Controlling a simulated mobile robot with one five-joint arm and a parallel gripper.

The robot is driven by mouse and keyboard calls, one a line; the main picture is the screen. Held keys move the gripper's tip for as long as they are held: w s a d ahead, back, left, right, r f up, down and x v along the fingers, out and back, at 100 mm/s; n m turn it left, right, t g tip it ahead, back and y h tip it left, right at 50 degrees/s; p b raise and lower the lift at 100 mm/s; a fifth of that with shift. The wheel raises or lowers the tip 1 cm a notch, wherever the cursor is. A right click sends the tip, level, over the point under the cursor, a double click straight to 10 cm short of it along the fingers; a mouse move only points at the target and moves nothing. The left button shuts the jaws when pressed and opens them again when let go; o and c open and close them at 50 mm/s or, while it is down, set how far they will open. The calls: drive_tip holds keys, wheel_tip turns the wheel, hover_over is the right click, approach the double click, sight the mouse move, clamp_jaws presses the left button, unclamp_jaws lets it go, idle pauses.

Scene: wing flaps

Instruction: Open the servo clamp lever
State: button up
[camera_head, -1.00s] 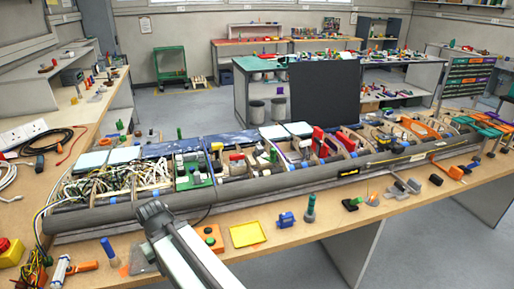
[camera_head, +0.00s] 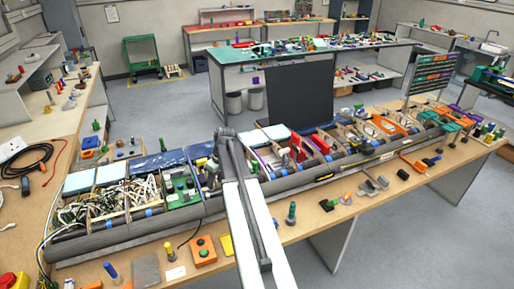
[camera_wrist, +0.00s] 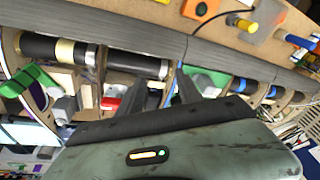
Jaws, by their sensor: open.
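My gripper (camera_wrist: 163,90) is open, with its two dark fingers apart and pointing down into an open bay of the long wing section (camera_head: 130,232). In the wrist view a black cylinder with a pale band (camera_wrist: 64,50) lies along the bays. A green lever-like piece (camera_wrist: 30,78) is left of the fingers, and a small red piece (camera_wrist: 110,103) is just left of the near finger. A pale grey block (camera_wrist: 207,84) is right of the fingers. I cannot tell surely which piece is the servo clamp lever. In the head view my arm hides the gripper and part of the bays.
Loose parts lie along the bench's front edge, including an orange button box (camera_head: 203,250) and a blue-green peg (camera_head: 291,214). A dark upright panel (camera_head: 298,102) stands behind the wing. Wires fill the left bays (camera_head: 90,208). Open floor lies beyond the bench.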

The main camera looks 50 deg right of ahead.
drive_tip(key=s+d+r, duration=0.1)
drive_tip(key=d+r, duration=0.2)
drive_tip(key=d, duration=0.8)
drive_tip(key=t, duration=0.2)
hover_over(257, 164)
drive_tip(key=s, duration=0.2)
drive_tip(key=shift+n+h, duration=0.3)
drive_tip(key=shift+n, duration=0.1)
drive_tip(key=b+x, duration=0.4)
drive_tip(key=x, duration=0.1)
drive_tip(key=b+x, duration=0.2)
drive_tip(key=shift+d+f+b, duration=0.3)
drive_tip(key=shift+f+b, duration=0.05)
drive_tip(key=shift+r, duration=0.1)
